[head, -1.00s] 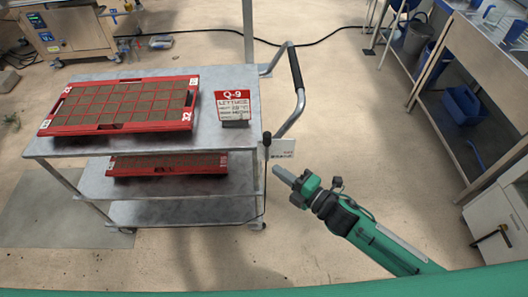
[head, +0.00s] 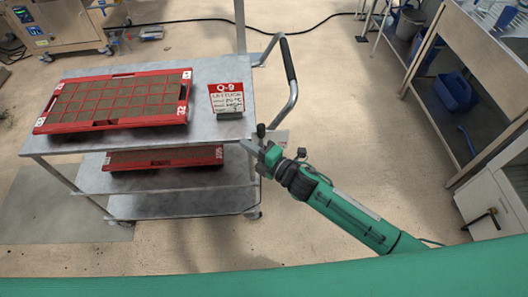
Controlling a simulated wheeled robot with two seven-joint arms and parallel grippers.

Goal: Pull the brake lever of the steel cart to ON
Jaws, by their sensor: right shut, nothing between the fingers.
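The steel cart (head: 210,70) stands at the left and centre, with its push handle (head: 288,65) on its right side. The brake lever (head: 261,130) shows as a small black knob beside the right edge of the cart's top. Its lower part is hidden behind my right gripper, and I cannot read its ON or OFF position. My right gripper (head: 246,146) is shut and empty, with its tips at the cart's right edge, just below and left of the knob. I cannot tell whether it touches the lever. My left gripper is not in view.
A red seed tray (head: 108,125) lies on the cart's top, another (head: 165,165) on the shelf below. A red and white Q-9 sign (head: 226,99) stands near the top's right edge. The floor between is clear.

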